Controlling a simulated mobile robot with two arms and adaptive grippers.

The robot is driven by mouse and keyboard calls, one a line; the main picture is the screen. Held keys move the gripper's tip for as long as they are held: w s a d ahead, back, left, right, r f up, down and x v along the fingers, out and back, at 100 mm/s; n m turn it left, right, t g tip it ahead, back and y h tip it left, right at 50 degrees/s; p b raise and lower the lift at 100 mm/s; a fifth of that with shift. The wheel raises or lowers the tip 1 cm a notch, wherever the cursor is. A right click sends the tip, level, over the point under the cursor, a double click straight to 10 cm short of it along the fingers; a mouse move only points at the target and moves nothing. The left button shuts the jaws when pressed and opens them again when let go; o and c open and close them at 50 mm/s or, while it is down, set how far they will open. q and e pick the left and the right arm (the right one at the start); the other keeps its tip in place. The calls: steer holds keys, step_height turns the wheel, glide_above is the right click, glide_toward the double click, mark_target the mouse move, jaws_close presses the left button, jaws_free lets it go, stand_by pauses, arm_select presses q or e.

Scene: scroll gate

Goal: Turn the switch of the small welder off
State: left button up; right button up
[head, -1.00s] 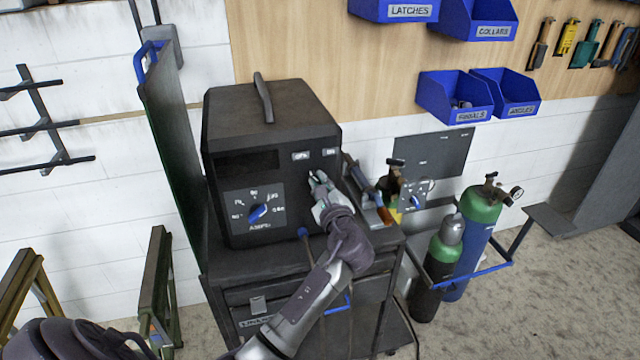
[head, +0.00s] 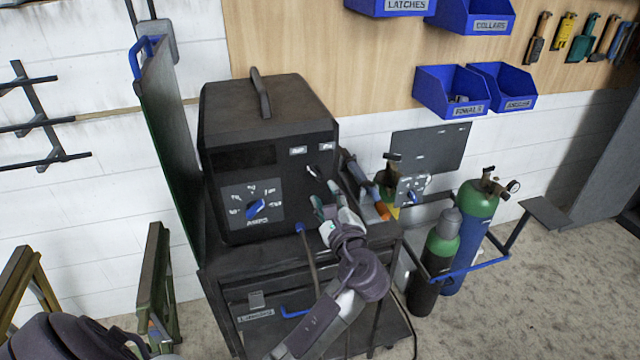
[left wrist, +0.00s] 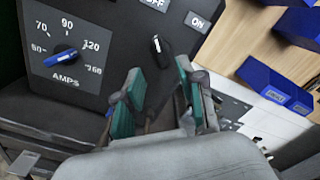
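The welder (head: 275,105) is a dark box on a cart, with a blue AMPS dial (head: 257,208) on its front. Its switch (head: 314,172) is a small black lever with a pale tip, below the OFF and ON labels. In the left wrist view the switch (left wrist: 160,50) has its pale tip tilted up-left, toward the OFF label (left wrist: 155,4) and away from the ON label (left wrist: 197,20). My left gripper (head: 328,208) is just below the switch, apart from it. Its teal fingertips (left wrist: 161,84) are spread with nothing between them. My right gripper is not in view.
The cart top (head: 225,262) lies under the welder. A torch with an orange part (head: 381,208) and a small panel with a blue knob (head: 412,188) are to the right. Gas cylinders (head: 470,240) stand beyond. A green screen (head: 168,130) is close on the left.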

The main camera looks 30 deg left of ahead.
arm_select(q)
steer(key=shift+v, duration=2.3)
steer(key=w+d+f+h+b, duration=0.1)
steer(key=d+f+h, duration=0.15)
steer(key=f, duration=0.95)
steer(key=d+f+h+b, duration=0.1)
steer(key=f+h, duration=0.3)
steer(key=f, duration=0.8)
steer(key=s+d+f+n+g+h, duration=0.15)
steer(key=s+f, duration=0.25)
steer(key=f, duration=0.5)
steer(key=s+d+f+g+h, duration=0.1)
steer(key=s+f+g+h, duration=0.15)
steer(key=f, duration=0.65)
steer(key=s+f+n+g+h+b, duration=0.1)
steer(key=s+f+n, duration=0.3)
steer(key=s+f, duration=0.4)
steer(key=s+a+f+n+g+h+b, duration=0.1)
steer(key=s+f+n+g, duration=0.2)
steer(key=s+f, duration=0.6)
steer(key=s+f+n+g+h+b, duration=0.1)
steer(key=s+f+n, duration=0.6)
steer(key=s, duration=1.5)
steer(key=shift+s+a+f+g+b, duration=0.15)
steer(key=shift+a+f+g+b, duration=0.15)
steer(key=shift+f+g, duration=0.55)
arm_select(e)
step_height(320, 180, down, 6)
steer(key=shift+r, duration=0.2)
